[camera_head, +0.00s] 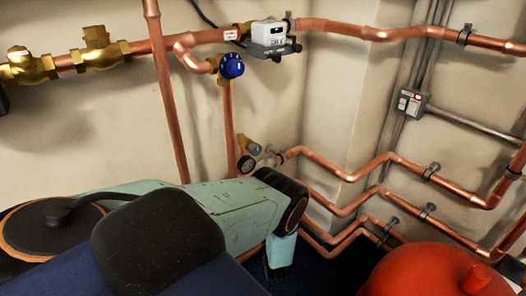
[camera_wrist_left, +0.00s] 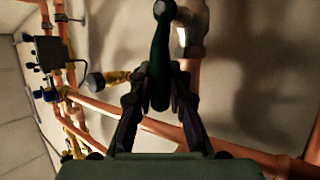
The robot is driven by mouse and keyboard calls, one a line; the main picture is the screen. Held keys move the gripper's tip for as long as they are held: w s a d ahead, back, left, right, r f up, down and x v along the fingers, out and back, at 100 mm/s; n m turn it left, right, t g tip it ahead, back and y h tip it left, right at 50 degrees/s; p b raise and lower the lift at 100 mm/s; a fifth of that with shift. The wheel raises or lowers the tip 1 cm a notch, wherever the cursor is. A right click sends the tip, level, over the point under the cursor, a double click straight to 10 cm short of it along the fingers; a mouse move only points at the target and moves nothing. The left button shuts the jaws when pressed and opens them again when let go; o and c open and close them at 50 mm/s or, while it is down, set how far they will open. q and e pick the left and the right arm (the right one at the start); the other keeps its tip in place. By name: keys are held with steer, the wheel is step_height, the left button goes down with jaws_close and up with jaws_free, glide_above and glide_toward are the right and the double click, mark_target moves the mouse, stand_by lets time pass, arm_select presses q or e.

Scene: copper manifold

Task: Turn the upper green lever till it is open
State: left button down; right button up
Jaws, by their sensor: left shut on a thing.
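In the left wrist view a dark green lever (camera_wrist_left: 161,45) stands upright in the middle of the picture, its rounded end at the top. My left gripper (camera_wrist_left: 159,88) has a dark finger on each side of the lever's lower part and is shut on it. The frames do not show clearly whether this is the upper lever. The valve body under the lever is not clearly seen. In the head view my left arm covers the lower left, and its gripper and the green lever are hidden. My right gripper is in neither view.
In the head view copper pipes (camera_head: 175,110) run along the wall, with brass valves (camera_head: 100,48), a blue knob (camera_head: 231,66), a white meter (camera_head: 268,32) and a small gauge (camera_head: 247,164). A red rounded body (camera_head: 425,272) stands at the lower right. A grey box (camera_head: 410,103) hangs at right.

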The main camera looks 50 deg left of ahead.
arm_select(q)
steer(key=c, duration=1.3)
jaws_free()
steer(key=shift+d+r, duration=0.1)
